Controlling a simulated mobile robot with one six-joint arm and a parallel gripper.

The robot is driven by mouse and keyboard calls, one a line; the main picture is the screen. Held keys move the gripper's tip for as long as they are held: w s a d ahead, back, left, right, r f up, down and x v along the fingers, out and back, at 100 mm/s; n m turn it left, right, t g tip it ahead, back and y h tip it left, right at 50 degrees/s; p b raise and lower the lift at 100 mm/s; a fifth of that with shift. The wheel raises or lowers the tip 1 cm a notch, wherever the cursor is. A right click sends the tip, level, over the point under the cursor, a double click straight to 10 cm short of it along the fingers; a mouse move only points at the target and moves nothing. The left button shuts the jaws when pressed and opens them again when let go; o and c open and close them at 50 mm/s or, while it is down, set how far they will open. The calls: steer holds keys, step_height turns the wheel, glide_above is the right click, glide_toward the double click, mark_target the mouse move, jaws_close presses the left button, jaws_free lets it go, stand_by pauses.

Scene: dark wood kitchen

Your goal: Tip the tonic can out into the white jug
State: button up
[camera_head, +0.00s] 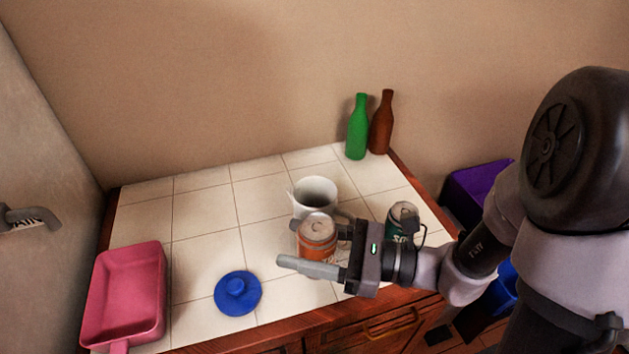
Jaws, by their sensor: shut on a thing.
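My gripper (322,254) is shut on an orange can with a silver top (316,232), its label too small to read. The can is about upright. The white jug (313,191) stands upright on the tiled counter just behind the can, its open mouth facing up. The can and gripper cover the jug's lower front, and I cannot tell whether can and jug touch. A green can (401,217) with lettering starting "SO" stands to the right of the jug, partly hidden by my gripper and arm.
A pink pan (127,291) lies at the counter's left, beside a blue lid (237,292). A green bottle (357,128) and a brown bottle (381,125) stand at the back right corner. A purple bin (476,185) is beyond the right edge. Tiles left of the jug are clear.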

mark_target(300, 203)
steer(key=shift+s+r, duration=0.15)
steer(key=r+p, duration=0.2)
steer(key=p, duration=0.1)
steer(key=r+m+p, duration=0.1)
steer(key=r+p, duration=0.1)
steer(key=p, duration=0.2)
steer(key=w+r+m+p, duration=0.1)
steer(key=r+p, duration=0.2)
steer(key=shift+h, duration=0.3)
steer(key=shift+w+f+m+p, duration=0.15)
steer(key=shift+f+m+p, duration=0.05)
steer(key=shift+m+p, duration=0.2)
steer(key=m+g+p, duration=0.1)
steer(key=m+p, duration=0.2)
steer(key=p, duration=0.2)
steer(key=w+r+m+g+h+p, duration=0.1)
steer(key=m+p, duration=0.3)
steer(key=p, duration=0.2)
steer(key=w+m+g+p, duration=0.1)
steer(key=m+g+p, duration=0.1)
steer(key=m+p, duration=0.2)
steer(key=shift+w+r+h+p, duration=0.1)
steer(key=shift+r+h+p, duration=0.25)
steer(key=shift+p, duration=0.85)
